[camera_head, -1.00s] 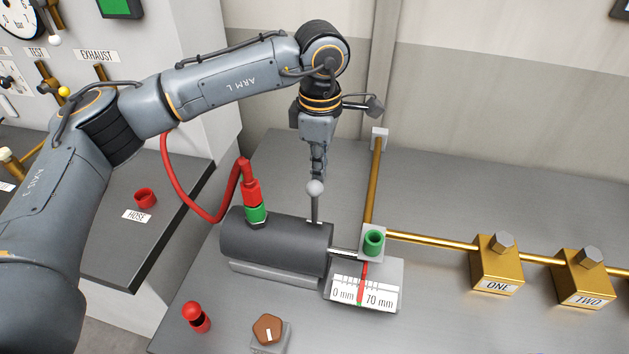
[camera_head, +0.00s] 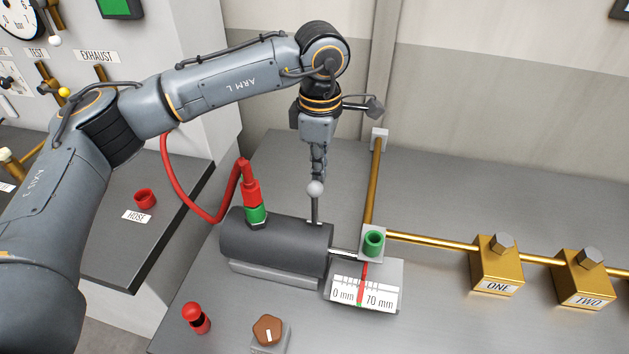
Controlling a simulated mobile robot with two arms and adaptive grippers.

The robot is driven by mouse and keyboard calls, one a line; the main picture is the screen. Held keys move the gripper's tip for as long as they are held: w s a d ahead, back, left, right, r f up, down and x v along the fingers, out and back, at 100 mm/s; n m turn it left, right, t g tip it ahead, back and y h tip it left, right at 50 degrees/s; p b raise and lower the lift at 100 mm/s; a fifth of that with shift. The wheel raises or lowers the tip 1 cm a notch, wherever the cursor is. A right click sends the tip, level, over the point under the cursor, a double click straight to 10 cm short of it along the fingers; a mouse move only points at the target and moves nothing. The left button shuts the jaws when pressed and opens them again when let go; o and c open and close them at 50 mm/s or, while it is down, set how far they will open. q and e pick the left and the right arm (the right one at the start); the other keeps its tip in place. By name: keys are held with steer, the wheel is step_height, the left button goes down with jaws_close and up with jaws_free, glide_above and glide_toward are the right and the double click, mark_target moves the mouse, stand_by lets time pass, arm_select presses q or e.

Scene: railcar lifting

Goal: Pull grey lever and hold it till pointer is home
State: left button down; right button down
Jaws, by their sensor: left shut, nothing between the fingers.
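The grey lever (camera_head: 315,206) stands nearly upright on the dark grey cylinder, with a pale round knob (camera_head: 315,188) on top. My left gripper (camera_head: 318,174) points down right above the knob. Its fingers are shut with nothing between them, and they touch or nearly touch the knob; I cannot tell which. The red pointer (camera_head: 364,278) hangs over the white scale (camera_head: 378,297), marked 0 mm and 70 mm, near the middle. A small green mark (camera_head: 359,304) shows at the pointer's lower end. My right gripper is not in view.
A red hose (camera_head: 205,218) runs to a red and green coupling on the cylinder (camera_head: 270,245). Brass pipes lead to brass blocks ONE (camera_head: 497,272) and TWO (camera_head: 584,285). The back right bench is clear.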

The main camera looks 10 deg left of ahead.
mark_target(314, 184)
arm_select(q)
steer(key=shift+s, duration=0.15)
steer(key=s+b, duration=0.2)
steer(key=s, duration=0.3)
steer(key=shift+s, duration=0.3)
stand_by(1.0)
stand_by(1.6)
steer(key=shift+w, duration=0.1)
stand_by(2.5)
steer(key=shift+w+r, duration=0.5)
steer(key=shift+w, duration=0.4)
steer(key=shift+r+p, duration=1.75)
steer(key=shift+r, duration=1.8)
